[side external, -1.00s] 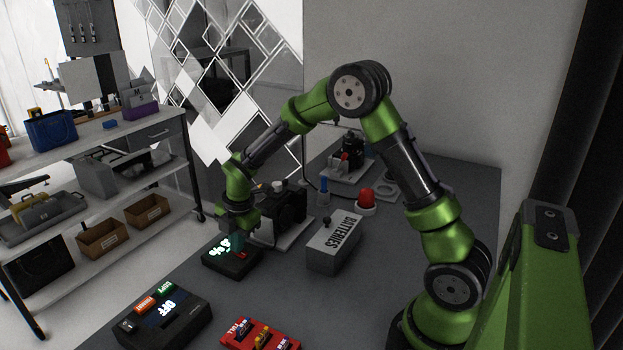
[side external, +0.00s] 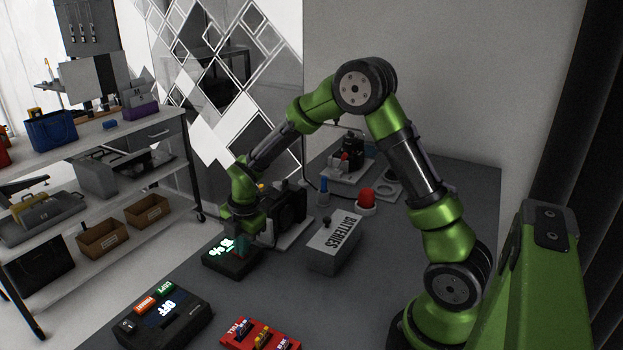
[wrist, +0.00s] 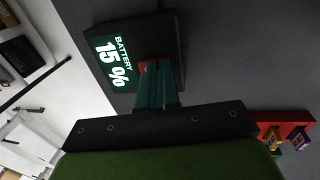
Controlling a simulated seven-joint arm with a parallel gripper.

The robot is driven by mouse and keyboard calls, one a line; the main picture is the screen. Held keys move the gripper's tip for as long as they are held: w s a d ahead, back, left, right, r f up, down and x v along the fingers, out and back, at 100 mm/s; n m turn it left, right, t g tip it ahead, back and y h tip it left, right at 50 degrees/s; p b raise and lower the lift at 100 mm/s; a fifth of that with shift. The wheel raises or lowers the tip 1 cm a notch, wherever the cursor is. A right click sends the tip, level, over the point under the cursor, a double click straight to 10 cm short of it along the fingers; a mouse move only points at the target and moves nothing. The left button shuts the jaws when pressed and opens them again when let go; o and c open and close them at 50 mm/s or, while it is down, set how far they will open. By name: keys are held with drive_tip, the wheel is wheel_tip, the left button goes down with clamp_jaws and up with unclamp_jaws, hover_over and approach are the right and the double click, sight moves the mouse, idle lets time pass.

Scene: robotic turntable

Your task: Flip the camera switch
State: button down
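The black camera (side external: 290,208) stands on a pale base plate at the table's far left edge, partly hidden behind my wrist. Its switch cannot be made out. My gripper (side external: 242,250) points down over the black battery display box (side external: 222,262), in front of the camera. In the wrist view, the box (wrist: 164,28) shows "BATTERY 15 %" in lit white on green. My teal fingers (wrist: 156,72) are close together, with their tips at a small red part (wrist: 149,66) of the box. The fingers hide most of it, so any grip on it is unclear.
A grey BATTERIES box (side external: 335,243) stands right of the gripper, with a red dome light (side external: 366,196) behind. A black control box (side external: 165,318) showing "OFF" and a red tray (side external: 262,336) lie in front. Bare table lies between.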

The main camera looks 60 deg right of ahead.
wheel_tip(320, 180, up, 14)
drive_tip(key=s, duration=0.2)
drive_tip(key=shift+s, duration=0.25)
drive_tip(key=shift+w, duration=0.1)
drive_tip(key=shift+w+d+r, duration=0.15)
drive_tip(key=shift+w, duration=0.5)
drive_tip(key=f, duration=0.4)
drive_tip(key=w+f, duration=0.1)
drive_tip(key=f, duration=0.3)
drive_tip(key=w+f, duration=0.1)
drive_tip(key=f, duration=0.3)
drive_tip(key=shift+w+f, duration=0.1)
drive_tip(key=shift+f, duration=0.3)
drive_tip(key=shift+w+f, duration=0.15)
drive_tip(key=shift+f, duration=0.4)
